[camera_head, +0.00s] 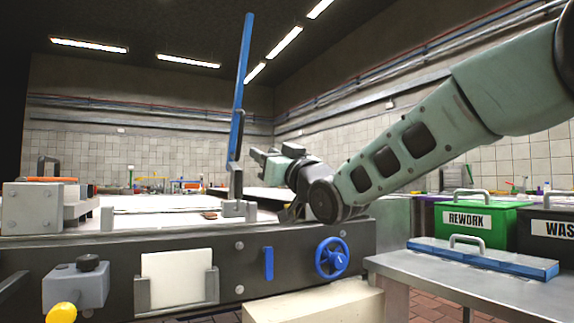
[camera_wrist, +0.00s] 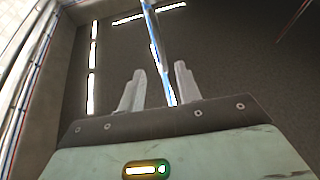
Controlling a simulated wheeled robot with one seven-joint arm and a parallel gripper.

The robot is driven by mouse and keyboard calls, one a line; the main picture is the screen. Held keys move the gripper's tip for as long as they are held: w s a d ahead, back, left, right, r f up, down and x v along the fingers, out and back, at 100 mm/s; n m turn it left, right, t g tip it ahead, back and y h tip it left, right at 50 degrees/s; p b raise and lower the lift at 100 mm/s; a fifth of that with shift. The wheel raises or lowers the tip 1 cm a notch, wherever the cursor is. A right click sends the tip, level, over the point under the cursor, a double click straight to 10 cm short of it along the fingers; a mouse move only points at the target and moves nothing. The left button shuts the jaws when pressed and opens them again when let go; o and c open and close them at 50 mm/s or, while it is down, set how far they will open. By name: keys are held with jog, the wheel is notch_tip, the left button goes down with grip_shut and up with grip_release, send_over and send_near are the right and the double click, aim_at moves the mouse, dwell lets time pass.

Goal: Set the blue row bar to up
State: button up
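The blue row bar (camera_head: 242,85) stands nearly upright on a grey bracket at the machine's edge, its top leaning slightly to the right. My gripper (camera_head: 262,157) is beside the lower part of the bar, on its right. In the wrist view, the bar (camera_wrist: 155,45) runs down from the top edge between the two fingers of my gripper (camera_wrist: 160,80). The fingers are apart, with space showing on both sides of the bar. Whether the bar is truly between them or just beyond them is hard to tell.
The dark machine front carries a blue handwheel (camera_head: 332,258), a small blue handle (camera_head: 268,263) and a yellow knob (camera_head: 61,313). To the right, a blue lidded tray (camera_head: 482,258) lies on a metal table (camera_head: 470,290). A green REWORK bin (camera_head: 470,222) and a dark bin (camera_head: 545,235) stand behind.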

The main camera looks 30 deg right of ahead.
jog(key=v, duration=0.7)
jog(key=shift+p, duration=0.3)
jog(key=shift+s, duration=0.1)
jog(key=s+a+f+g, duration=0.2)
jog(key=a+f+g, duration=0.3)
jog(key=f, duration=0.6)
jog(key=s+a+f+g, duration=0.2)
jog(key=a+f+g, duration=0.35)
jog(key=f, duration=0.55)
jog(key=s+a+f+n+g+h, duration=0.1)
jog(key=s+f+n+g+h, duration=0.1)
jog(key=s+f+g, duration=0.75)
jog(key=s+a+f+n+g+h, duration=0.2)
jog(key=s+f, duration=0.4)
jog(key=s, duration=0.8)
notch_tip(320, 180, up, 35)
jog(key=p, duration=3.5)
jog(key=shift+w, duration=0.1)
